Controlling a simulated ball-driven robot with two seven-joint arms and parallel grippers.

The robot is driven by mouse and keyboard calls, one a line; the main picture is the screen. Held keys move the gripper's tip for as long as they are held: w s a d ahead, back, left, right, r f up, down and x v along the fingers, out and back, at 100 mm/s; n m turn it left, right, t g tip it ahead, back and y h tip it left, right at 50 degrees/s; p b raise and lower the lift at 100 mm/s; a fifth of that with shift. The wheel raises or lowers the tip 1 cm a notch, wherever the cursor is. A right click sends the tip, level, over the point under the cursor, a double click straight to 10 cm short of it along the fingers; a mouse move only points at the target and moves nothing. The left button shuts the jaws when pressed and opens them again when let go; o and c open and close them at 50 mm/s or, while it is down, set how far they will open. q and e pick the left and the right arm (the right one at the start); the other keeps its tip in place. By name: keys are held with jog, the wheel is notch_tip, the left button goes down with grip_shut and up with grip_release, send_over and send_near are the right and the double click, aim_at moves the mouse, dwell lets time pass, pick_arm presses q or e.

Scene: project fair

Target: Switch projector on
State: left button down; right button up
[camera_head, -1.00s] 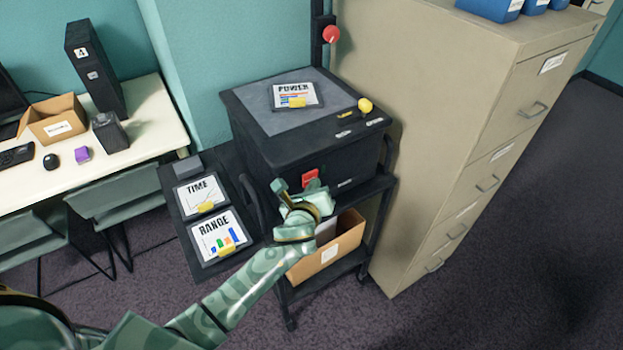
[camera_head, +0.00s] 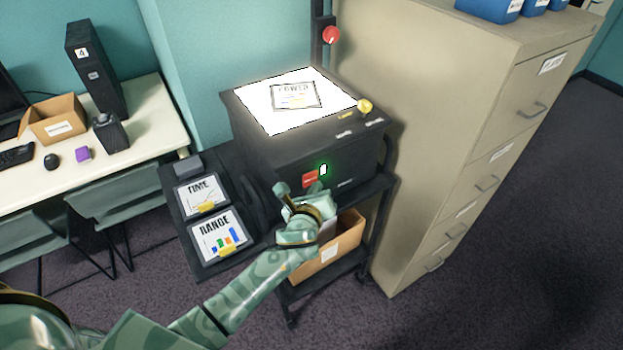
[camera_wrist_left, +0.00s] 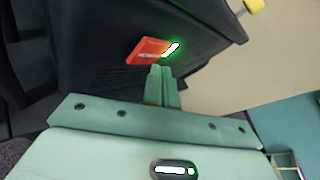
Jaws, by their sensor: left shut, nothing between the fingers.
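The overhead projector (camera_head: 262,156) is a black box on a dark cart. Its top stage (camera_head: 275,122) glows bright white, with the POWER sheet (camera_head: 297,96) lying on it. A red switch (camera_head: 310,179) sits on its front face, with a green-white light (camera_head: 323,170) lit beside it. The red switch (camera_wrist_left: 147,50) and the lit light (camera_wrist_left: 171,48) also show in the left wrist view. My left gripper (camera_head: 300,188) is shut and empty, its fingertips just below the switch. In the wrist view the fingers (camera_wrist_left: 161,70) are close to the switch; contact cannot be told. My right gripper is not in view.
A side shelf (camera_head: 183,232) holds the TIME (camera_head: 201,190) and RANGE (camera_head: 219,234) sheets. A cardboard box (camera_head: 335,258) stands on the cart's lower shelf. A beige filing cabinet (camera_head: 440,120) stands close on the right. A white desk (camera_head: 150,125) is at left.

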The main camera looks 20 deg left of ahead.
pick_arm(q)
jog(key=shift+s+d, duration=0.95)
jog(key=shift+d, duration=0.25)
jog(key=shift+s+d, duration=0.9)
jog(key=shift+d, duration=0.25)
